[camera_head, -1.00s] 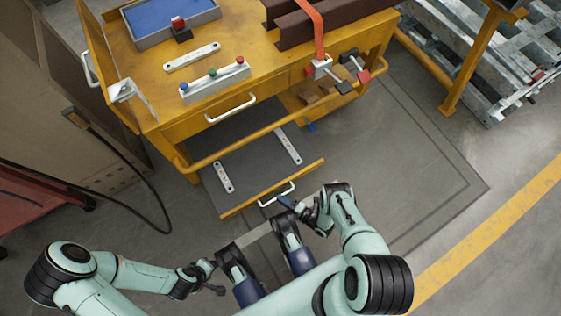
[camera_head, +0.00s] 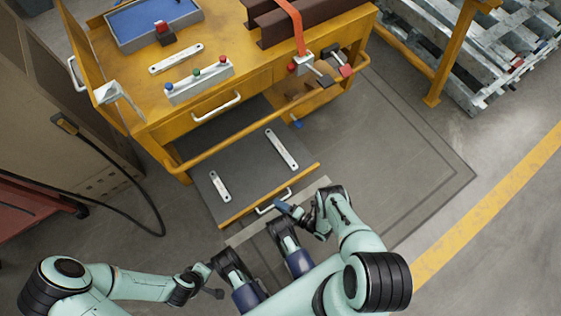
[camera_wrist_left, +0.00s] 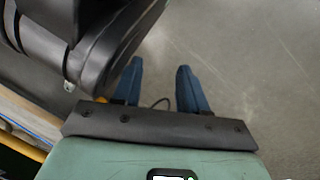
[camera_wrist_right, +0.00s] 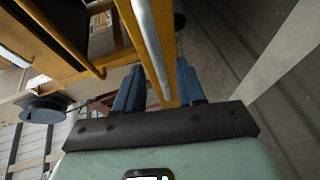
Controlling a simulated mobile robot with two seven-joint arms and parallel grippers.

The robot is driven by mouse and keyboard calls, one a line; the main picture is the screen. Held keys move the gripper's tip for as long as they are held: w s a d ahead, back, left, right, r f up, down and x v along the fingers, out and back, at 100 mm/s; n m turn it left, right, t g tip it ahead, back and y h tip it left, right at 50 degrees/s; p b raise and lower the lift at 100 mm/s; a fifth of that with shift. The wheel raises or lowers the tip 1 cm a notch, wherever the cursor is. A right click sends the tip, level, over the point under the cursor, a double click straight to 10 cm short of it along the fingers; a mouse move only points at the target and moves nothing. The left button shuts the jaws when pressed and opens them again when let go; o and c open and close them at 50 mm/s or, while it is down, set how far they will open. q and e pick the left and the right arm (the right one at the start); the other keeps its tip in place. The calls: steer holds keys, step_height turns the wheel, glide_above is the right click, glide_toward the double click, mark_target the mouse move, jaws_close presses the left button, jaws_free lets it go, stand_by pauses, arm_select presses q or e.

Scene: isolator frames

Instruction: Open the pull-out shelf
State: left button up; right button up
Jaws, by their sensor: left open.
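The pull-out shelf is a dark grey panel (camera_head: 245,178) with a yellow front edge (camera_head: 240,214). It sticks out low from the front of the yellow cart. A white bar handle (camera_head: 266,206) sits on its front edge. My right gripper (camera_head: 284,207) is at the right part of this handle. In the right wrist view its blue fingers (camera_wrist_right: 160,88) stand either side of a pale bar and yellow edge; the contact itself is partly hidden. My left gripper (camera_wrist_left: 160,85) is open and empty over bare floor, away from the shelf.
Two pale flat pieces (camera_head: 282,149) lie on the shelf. The cart (camera_head: 150,125) has a closed upper drawer with a white handle (camera_head: 217,107) and a front rail. A red cabinet (camera_head: 35,210) stands at left. The floor to the right (camera_head: 400,150) is clear.

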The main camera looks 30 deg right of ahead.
arm_select(q)
steer(key=w+d+r+t+p, duration=0.1)
steer(key=w+r+p, duration=0.2)
steer(key=w+r, duration=0.1)
steer(key=shift+r+t, duration=0.3)
steer(key=shift+r, duration=0.2)
arm_select(e)
steer(key=v, duration=1.3)
steer(key=shift+s, duration=0.2)
steer(key=shift+w+d+r, duration=0.1)
steer(key=shift+r, duration=0.05)
